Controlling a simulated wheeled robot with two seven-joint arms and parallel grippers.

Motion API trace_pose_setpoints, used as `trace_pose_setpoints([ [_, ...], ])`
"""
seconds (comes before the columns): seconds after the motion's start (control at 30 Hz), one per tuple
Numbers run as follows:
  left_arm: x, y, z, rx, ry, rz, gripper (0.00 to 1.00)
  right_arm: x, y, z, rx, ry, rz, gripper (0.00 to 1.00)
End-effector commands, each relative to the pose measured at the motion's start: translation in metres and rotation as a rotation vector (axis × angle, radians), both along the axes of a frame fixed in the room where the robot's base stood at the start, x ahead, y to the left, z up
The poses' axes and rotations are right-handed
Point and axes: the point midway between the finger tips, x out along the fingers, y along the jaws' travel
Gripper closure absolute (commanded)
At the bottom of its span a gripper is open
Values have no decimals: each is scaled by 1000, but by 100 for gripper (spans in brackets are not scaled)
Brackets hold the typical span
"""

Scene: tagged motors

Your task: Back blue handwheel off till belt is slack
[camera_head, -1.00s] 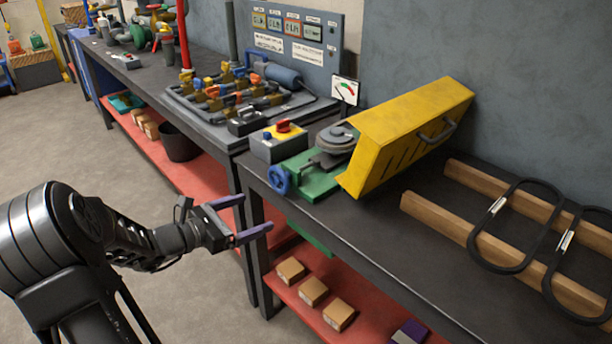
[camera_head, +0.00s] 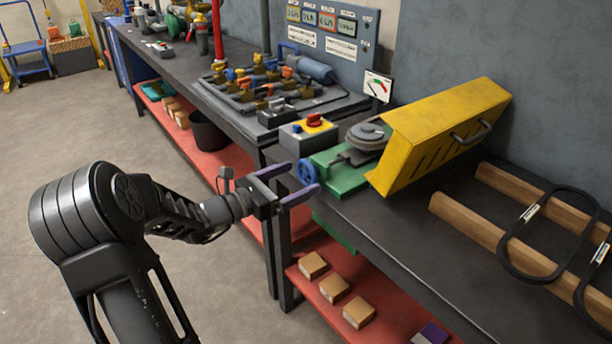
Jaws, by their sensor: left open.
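The blue handwheel (camera_head: 307,172) stands at the front left end of the green machine base (camera_head: 328,178), near the bench's front edge. My left gripper (camera_head: 303,180) is open, its two purple fingers reaching toward the handwheel, one tip to each side of it in the picture. I cannot tell whether they touch it. The yellow guard (camera_head: 437,138) is tilted up beside the grey pulley (camera_head: 368,135). The fitted belt cannot be made out. A gauge card (camera_head: 377,86) with a coloured dial stands behind. My right gripper is not in view.
A switch box (camera_head: 308,134) with a red-and-yellow knob stands just behind the handwheel. Spare black belts (camera_head: 546,235) hang over wooden bars at right. The red lower shelf (camera_head: 300,290) holds small boxes. The bench front between is clear.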

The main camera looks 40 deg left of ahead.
Motion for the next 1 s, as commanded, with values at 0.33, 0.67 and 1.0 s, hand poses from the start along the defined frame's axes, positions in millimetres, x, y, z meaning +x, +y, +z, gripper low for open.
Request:
trace_pose_setpoints([
  [0.33,32,-10,0,1,-1,1,9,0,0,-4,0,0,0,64],
  [0.67,32,-10,0,1,0,1,18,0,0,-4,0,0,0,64],
  [1.0,32,-10,0,1,0,1,46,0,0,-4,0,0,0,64],
])
